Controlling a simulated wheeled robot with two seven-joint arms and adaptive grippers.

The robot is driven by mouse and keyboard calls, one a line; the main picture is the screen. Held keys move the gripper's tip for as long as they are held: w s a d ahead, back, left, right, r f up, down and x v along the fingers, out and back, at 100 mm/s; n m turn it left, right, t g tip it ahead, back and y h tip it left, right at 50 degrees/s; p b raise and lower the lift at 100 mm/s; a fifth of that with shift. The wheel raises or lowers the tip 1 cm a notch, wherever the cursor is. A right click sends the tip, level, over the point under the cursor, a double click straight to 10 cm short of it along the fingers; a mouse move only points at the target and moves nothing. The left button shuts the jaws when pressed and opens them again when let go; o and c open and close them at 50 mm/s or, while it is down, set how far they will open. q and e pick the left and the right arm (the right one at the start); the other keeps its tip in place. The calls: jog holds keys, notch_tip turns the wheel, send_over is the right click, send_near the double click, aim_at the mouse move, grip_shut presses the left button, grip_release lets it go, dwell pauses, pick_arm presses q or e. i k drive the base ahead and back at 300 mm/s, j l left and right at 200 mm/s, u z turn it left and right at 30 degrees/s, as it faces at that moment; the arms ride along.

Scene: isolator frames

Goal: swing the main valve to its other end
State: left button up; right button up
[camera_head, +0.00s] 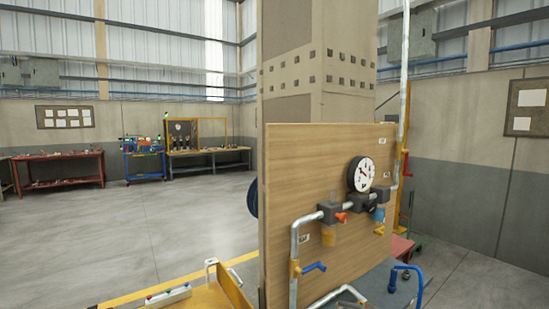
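A wooden panel (300,170) stands upright at the right, with grey piping (297,240) mounted on it. A valve with a blue lever (314,267) and a yellow body (295,269) sits on the lower left pipe; the lever sticks out to the right, tilted slightly up. An orange-red knob (341,217) is on the dark block above, and a small orange handle (379,231) is farther right. The labels are too small to read, so I cannot tell which is the main valve. Neither of my grippers is in view.
A round white gauge (364,174) tops the piping. A grey surface (377,287) with a blue curved fitting (406,270) lies below. A white strip with coloured buttons (167,297) is at bottom left. Workbenches (62,168) stand far back; the floor (140,230) between is clear.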

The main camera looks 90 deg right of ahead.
aim_at(406, 152)
jog(key=z, duration=3.85)
